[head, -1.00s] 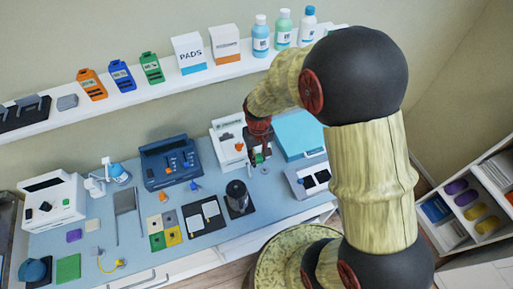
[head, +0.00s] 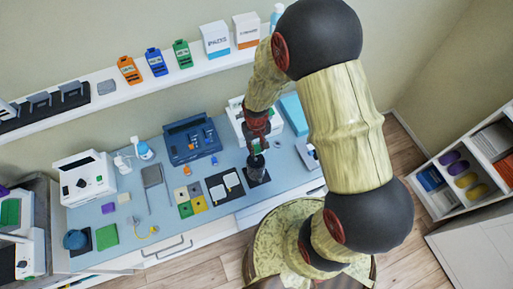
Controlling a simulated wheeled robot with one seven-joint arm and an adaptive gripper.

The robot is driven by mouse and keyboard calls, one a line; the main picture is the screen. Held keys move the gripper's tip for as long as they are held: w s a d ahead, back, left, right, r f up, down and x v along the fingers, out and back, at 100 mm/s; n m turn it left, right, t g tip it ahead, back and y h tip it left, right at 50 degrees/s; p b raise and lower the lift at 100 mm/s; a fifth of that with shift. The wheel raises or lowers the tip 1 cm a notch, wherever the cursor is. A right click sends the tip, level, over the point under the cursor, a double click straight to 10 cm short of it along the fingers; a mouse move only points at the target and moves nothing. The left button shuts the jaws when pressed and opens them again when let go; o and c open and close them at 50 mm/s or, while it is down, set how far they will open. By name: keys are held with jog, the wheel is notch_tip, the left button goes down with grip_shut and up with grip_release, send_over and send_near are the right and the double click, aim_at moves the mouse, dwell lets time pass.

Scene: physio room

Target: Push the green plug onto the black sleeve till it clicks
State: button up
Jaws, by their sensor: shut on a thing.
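My gripper (head: 257,146) is shut on the green plug (head: 257,149), which shows only as a small green patch between the dark fingers. The fingers point down. Directly below stands a dark upright cylinder (head: 256,163) on a black square base (head: 258,176); it appears to be the black sleeve or its holder. The plug is at or just above the cylinder's top in this view. Whether they touch is too small to tell.
The blue bench top (head: 165,205) carries a dark blue device (head: 190,138) behind, a black board with white pads (head: 224,185) left of the cylinder, and coloured squares (head: 191,200). A white device (head: 243,118) stands just behind my gripper.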

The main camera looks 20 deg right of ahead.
aim_at(256, 159)
jog(key=shift+s+a+f+b, duration=0.1)
jog(key=shift+a+f+b, duration=0.3)
jog(key=shift+f, duration=0.1)
jog(key=shift+d+f+b, duration=0.25)
jog(key=shift+f+b, duration=0.15)
jog(key=shift+f, duration=0.3)
jog(key=shift+a+f+b, duration=0.1)
jog(key=shift+f+b, duration=0.5)
jog(key=shift+f, duration=0.55)
jog(key=shift+f+b, duration=1.3)
jog(key=shift+b, duration=0.05)
dwell(2.7)
jog(key=shift+r, duration=0.1)
dwell(1.3)
